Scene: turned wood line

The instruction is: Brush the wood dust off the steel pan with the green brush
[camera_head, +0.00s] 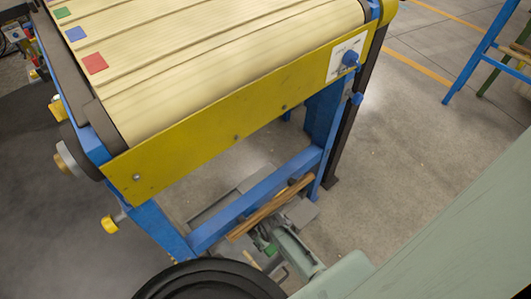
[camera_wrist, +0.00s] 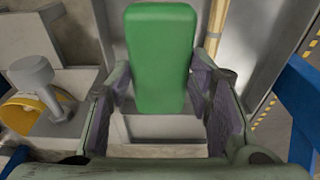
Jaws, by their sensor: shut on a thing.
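The green brush (camera_wrist: 162,45) stands out between the two fingers of my gripper (camera_wrist: 165,88) in the wrist view. The fingers are shut on its sides. In the head view my gripper (camera_head: 268,243) is low down, by the lower blue bar of the machine, with a bit of green at its tip. Flat grey metal (camera_head: 227,207) lies beneath that bar and may be the steel pan; the bar and my arm hide part of it. Grey metal also shows around the brush in the wrist view. I cannot make out wood dust, or whether the brush touches the metal.
A belt conveyor (camera_head: 220,50) with a yellow side plate (camera_head: 230,115) and blue legs overhangs my gripper. Wooden sticks (camera_head: 268,208) lie by the lower blue bar (camera_head: 250,203). A yellow and grey knob (camera_wrist: 32,100) is at left in the wrist view. Open floor (camera_head: 405,140) lies right.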

